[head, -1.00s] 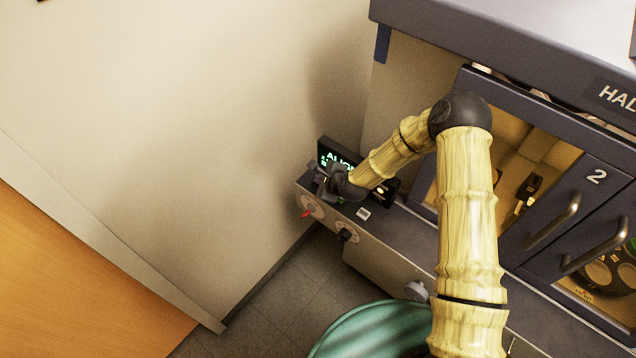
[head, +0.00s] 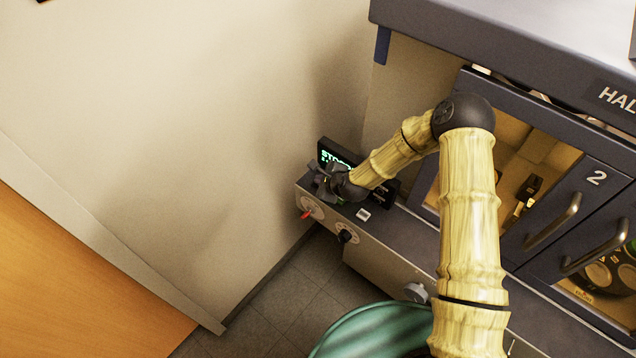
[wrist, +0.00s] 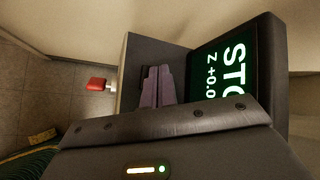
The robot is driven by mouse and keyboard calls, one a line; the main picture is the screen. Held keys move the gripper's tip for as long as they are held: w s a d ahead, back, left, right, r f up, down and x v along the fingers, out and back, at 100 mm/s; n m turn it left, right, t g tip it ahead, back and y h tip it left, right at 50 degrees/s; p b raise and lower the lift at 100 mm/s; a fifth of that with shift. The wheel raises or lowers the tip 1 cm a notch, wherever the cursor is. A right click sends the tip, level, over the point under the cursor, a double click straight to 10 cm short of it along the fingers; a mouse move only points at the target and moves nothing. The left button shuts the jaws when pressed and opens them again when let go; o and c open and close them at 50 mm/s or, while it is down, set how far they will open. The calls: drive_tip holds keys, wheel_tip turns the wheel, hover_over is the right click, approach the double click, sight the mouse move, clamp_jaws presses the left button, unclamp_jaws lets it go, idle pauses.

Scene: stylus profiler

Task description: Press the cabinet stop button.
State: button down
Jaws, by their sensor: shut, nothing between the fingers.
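My gripper (head: 325,182) is over the left end of the cabinet's dark top panel (head: 395,226), just in front of a small display (head: 334,152). In the wrist view its closed fingers (wrist: 157,84) point down at the panel, with nothing seen between them. I cannot tell whether they touch the panel. No stop button can be made out; the gripper covers that part of the panel. The display also shows in the wrist view (wrist: 222,70), with green-white text beginning "STO" and a "Z +0.0" line.
A red-tipped lever (head: 306,214) and a black knob (head: 347,237) are on the cabinet's front face. A small white item (head: 363,214) is on the panel. The wall (head: 200,130) is close on the left. A green rounded object (head: 365,330) stands in front.

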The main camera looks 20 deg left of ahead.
drive_tip(key=shift+r, duration=0.35)
drive_tip(key=shift+r+p, duration=1.65)
drive_tip(key=shift+r, duration=0.9)
